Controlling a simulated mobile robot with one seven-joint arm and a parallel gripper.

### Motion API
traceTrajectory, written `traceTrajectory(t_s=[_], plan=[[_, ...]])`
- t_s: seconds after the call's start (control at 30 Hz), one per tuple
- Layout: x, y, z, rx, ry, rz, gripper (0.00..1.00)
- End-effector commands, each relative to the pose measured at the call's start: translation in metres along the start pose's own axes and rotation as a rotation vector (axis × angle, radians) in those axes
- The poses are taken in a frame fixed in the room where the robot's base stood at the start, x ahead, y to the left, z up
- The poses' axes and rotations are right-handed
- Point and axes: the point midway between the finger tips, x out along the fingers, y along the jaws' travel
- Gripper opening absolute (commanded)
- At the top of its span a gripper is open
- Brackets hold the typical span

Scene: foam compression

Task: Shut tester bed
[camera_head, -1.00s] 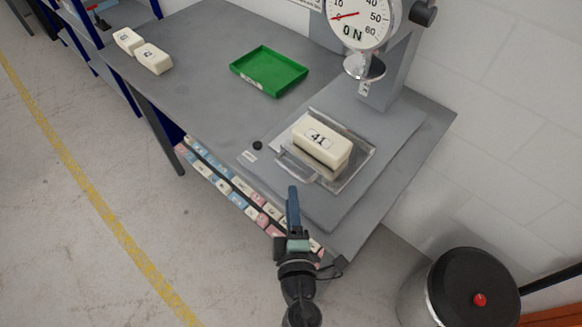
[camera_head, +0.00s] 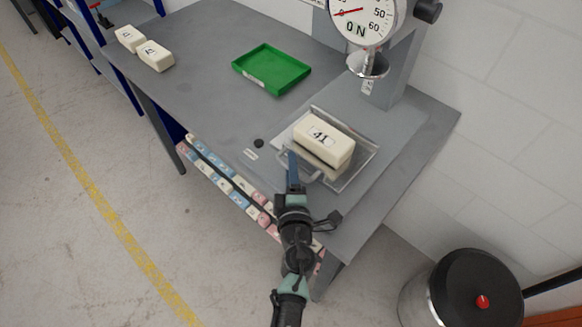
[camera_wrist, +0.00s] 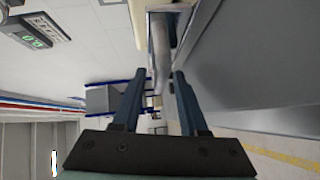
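The tester bed (camera_head: 358,172) is a shiny metal tray pulled out on the tester's grey base, with a cream foam block (camera_head: 322,150) labelled 41 on it. Its loop handle (camera_head: 311,179) sticks out at the front. My gripper (camera_head: 292,160) is at the left part of this handle in the head view. In the wrist view my gripper (camera_wrist: 158,80) has its two blue fingers apart, with the grey handle bar (camera_wrist: 161,45) just ahead of and between the tips. I cannot tell if a finger touches it.
The tester's round press head (camera_head: 367,64) and dial (camera_head: 363,15), reading 0 N, stand behind the bed. A green tray (camera_head: 271,69) lies on the bench to the left, with two cream blocks (camera_head: 155,56) farther left. A lidded bin (camera_head: 472,287) stands on the floor at right.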

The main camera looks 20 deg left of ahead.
Motion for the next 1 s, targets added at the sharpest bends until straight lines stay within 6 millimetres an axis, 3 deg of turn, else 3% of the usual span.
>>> traceTrajectory(t_s=[0.03,0.2,0.23,1.0], plan=[[-0.0001,0.0,0.0,0.0,0.0,0.0,0.32],[-0.0002,0.0,0.0,0.0,0.0,0.0,0.02],[-0.0003,0.0,0.0,0.0,0.0,0.0,0.0],[-0.0003,-0.0001,-0.0001,0.0,0.0,0.0,0.0]])
